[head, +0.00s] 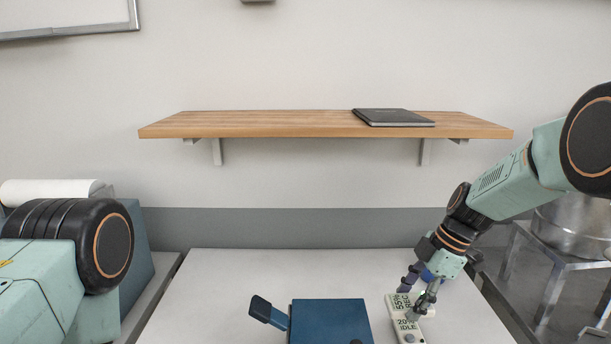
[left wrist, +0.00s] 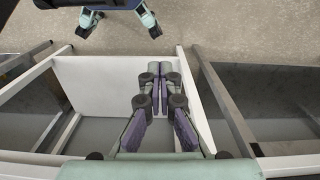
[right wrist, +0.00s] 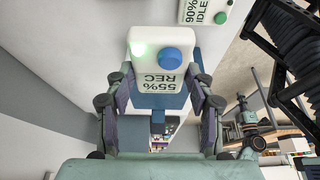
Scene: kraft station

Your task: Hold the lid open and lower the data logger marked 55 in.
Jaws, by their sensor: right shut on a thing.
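The data logger marked 55 (head: 400,302) is a pale block reading "55% REC". In the right wrist view the same logger (right wrist: 163,50) shows a blue knob and a lit green light. My right gripper (head: 418,286) is shut on it, one finger on each side. I cannot tell whether it is clear of the table. A blue box (head: 330,320) stands left of it at the front edge of the view, with a dark blue handle-like part (head: 268,312) at its left; its lid's state is unclear. My left gripper (left wrist: 160,72) is shut and empty, outside the head view.
A second pale logger, marked IDLE (head: 409,326), lies right beside the 55 one; it also shows in the right wrist view (right wrist: 206,12). The white table (head: 220,275) is clear behind the box. A wooden shelf (head: 270,124) holds a dark laptop-like item (head: 393,117).

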